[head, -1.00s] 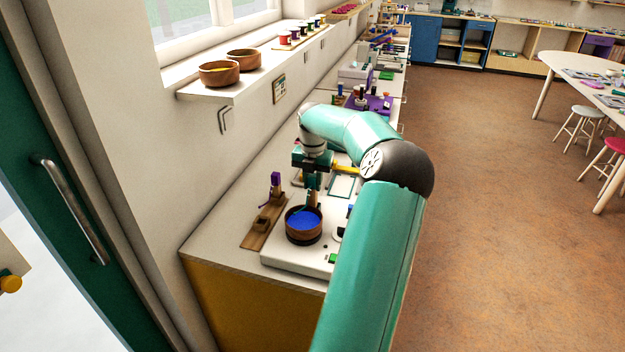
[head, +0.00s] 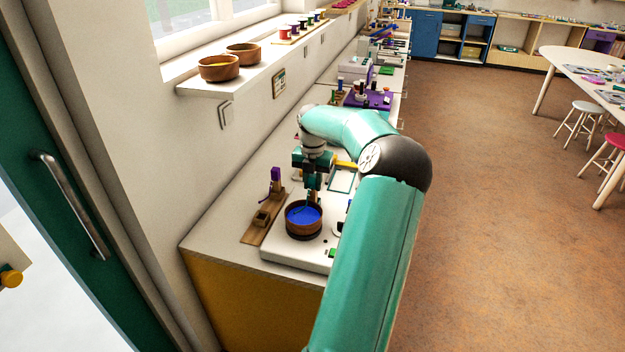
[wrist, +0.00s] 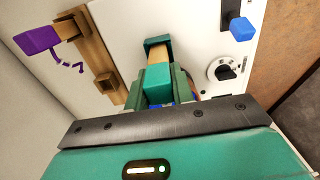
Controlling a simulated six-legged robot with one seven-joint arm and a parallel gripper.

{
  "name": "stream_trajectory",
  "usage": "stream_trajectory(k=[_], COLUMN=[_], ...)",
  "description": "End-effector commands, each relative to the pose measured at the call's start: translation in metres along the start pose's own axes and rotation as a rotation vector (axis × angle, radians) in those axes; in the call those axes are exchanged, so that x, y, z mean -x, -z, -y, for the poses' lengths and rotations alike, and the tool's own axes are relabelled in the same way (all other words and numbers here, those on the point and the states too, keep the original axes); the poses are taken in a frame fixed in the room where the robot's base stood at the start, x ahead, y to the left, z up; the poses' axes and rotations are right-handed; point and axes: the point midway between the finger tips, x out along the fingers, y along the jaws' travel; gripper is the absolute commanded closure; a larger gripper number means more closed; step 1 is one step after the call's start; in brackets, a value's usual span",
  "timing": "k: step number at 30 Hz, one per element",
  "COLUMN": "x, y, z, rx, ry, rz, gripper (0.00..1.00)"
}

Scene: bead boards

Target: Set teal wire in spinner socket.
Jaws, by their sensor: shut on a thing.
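My gripper (head: 313,180) is above the back rim of the spinner's wooden bowl (head: 304,232), which holds blue beads (head: 303,216). In the wrist view, my gripper (wrist: 168,90) is shut on the teal block of the teal wire (wrist: 158,78). A wooden post with a teal part around its far end (wrist: 157,44) shows just beyond. The thin wire end is too small to follow clearly. The fingers hide the spinner socket, so I cannot tell whether the wire is seated.
A wooden rack (head: 252,230) left of the bowl holds the purple wire (head: 276,174) and has an empty-looking socket (wrist: 107,82). The white spinner base (wrist: 205,30) carries a dial (wrist: 226,72) and a blue knob (wrist: 242,28). The wall stands close on the left.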

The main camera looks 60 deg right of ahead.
Motion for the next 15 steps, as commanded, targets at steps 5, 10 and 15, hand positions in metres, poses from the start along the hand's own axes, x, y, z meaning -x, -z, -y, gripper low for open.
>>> stream_trajectory(k=[5, 10, 15], x=[-0.0048, -0.0051, -0.005], y=[0.0003, 0.0002, 0.0002], z=[-0.0002, -0.0001, -0.0001], rx=[0.0, 0.0, 0.0], ry=[0.0, 0.0, 0.0], rz=[-0.001, 0.0, 0.0], gripper=[0.99, 0.99, 0.57])
